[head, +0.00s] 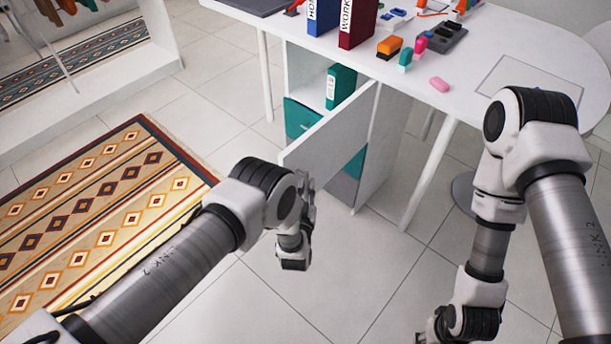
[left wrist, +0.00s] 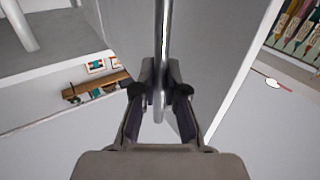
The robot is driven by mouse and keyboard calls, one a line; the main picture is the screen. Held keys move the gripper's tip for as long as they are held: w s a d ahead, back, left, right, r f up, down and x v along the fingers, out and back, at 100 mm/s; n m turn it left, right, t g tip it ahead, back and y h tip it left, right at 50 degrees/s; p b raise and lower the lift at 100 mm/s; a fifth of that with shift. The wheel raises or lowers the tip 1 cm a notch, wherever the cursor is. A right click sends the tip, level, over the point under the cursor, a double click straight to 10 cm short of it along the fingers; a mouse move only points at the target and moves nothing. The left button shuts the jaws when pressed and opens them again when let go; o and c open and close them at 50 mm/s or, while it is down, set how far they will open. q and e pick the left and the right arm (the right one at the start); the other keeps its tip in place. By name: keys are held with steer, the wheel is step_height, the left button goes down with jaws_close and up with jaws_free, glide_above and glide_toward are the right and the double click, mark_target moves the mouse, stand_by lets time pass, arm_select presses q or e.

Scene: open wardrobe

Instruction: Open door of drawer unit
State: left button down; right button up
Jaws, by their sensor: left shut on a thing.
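The drawer unit (head: 375,135) is white with teal and grey fronts and stands under the white desk. Its white door (head: 330,133) stands swung outward, and the upper compartment with a green binder (head: 340,87) shows behind it. In the left wrist view, my left gripper (left wrist: 160,92) is shut on the door's grey bar handle (left wrist: 162,50), with a finger on each side of it. In the head view my left wrist partly hides that gripper (head: 308,190) at the door's near edge. My right gripper (head: 428,338) is only partly visible at the bottom edge, away from the unit; its fingers are unclear.
The white desk (head: 480,50) holds binders, a stapler and small stationery. Its legs (head: 428,170) stand beside the unit. A patterned rug (head: 95,215) lies at left, near an open wardrobe (head: 95,90). The tiled floor (head: 310,290) before the unit is clear.

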arm_select(q)
steer(key=shift+d+r, duration=0.15)
steer(key=shift+d, duration=0.25)
steer(key=c, duration=1.3)
jaws_free()
steer(key=shift+o, duration=0.5)
